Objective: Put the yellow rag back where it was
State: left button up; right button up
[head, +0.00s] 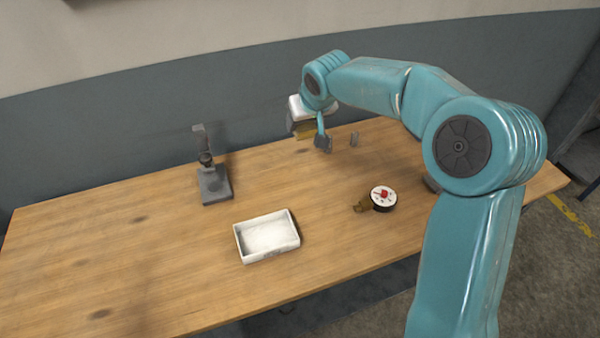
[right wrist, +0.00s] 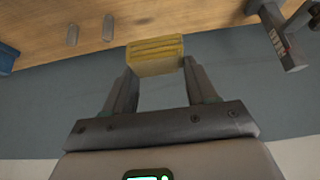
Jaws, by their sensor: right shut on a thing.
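The yellow rag (right wrist: 155,55) is a folded, ridged yellow block between the fingertips of my right gripper (right wrist: 157,70) in the right wrist view. Both fingers touch its sides, and the gripper is shut on it. In the head view, only a small yellow part of the rag (head: 303,132) shows under the wrist. Whether the rag touches the table is hard to tell. My left gripper is not in view.
A grey stand with an upright post (head: 215,186) is at the back left of the wooden table (head: 120,245). An empty-looking white tray (head: 266,237) lies near the front. The left tabletop is clear.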

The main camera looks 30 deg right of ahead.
notch_tip(320, 180, down, 11)
jog(key=shift+f+b, duration=0.15)
jog(key=shift+b, duration=0.4)
notch_tip(320, 180, down, 4)
jog(key=shift+f+b, duration=0.2)
jog(key=shift+b, duration=0.35)
jog(key=shift+w+f, duration=0.1)
jog(key=shift+f, duration=0.3)
jog(key=shift+a+r, duration=0.1)
jog(key=shift+f+b, duration=0.25)
jog(key=shift+b, duration=0.05)
jog(key=o, duration=1.2)
jog(key=shift+r, duration=0.1)
jog(key=shift+r, duration=0.1)
